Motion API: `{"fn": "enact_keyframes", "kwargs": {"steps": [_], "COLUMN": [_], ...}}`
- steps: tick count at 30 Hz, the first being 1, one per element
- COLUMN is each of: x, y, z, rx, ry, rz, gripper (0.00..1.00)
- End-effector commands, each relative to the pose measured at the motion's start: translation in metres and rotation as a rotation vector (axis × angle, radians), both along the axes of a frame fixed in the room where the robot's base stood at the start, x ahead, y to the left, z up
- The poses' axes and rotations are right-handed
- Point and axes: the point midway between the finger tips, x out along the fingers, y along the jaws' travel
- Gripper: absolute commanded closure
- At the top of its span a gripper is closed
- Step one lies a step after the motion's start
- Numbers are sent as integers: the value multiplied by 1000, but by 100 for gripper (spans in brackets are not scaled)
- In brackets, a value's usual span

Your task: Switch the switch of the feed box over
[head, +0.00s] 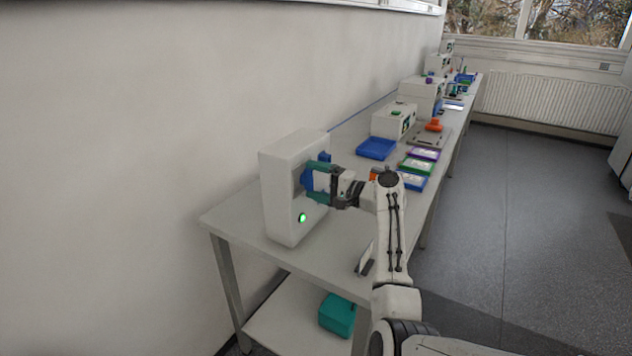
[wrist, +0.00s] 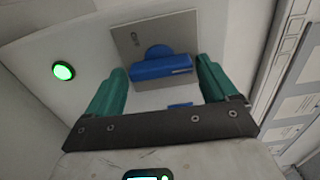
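The feed box (head: 281,190) is a white upright box at the near left end of the bench. A green lamp (head: 302,217) glows low on its front; it also shows in the wrist view (wrist: 63,71). The switch (wrist: 161,68) is a blue bar handle on a round blue hub, on a grey plate, lying nearly level in the wrist view. My gripper (head: 310,181) is at the box front. In the wrist view its two green fingers (wrist: 160,88) are spread wide, one to each side of the handle, with gaps. Contact cannot be seen.
The white bench (head: 245,217) runs away along the wall. A blue tray (head: 376,148), a white device (head: 392,121) and several coloured flat pieces stand farther along it. A teal box (head: 337,315) sits on the lower shelf. The floor (head: 500,220) to the right is clear.

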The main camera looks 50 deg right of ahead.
Motion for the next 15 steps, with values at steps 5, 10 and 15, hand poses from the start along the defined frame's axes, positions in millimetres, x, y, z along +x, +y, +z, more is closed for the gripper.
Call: {"fn": "enact_keyframes", "kwargs": {"steps": [5,10,15], "x": [0,-1,-16], "y": [0,0,-2], "z": [1,1,-1], "rx": [-2,-3,-4], "ry": [-1,-1,-1], "rz": [1,1,-1], "gripper": [4,4,4]}}
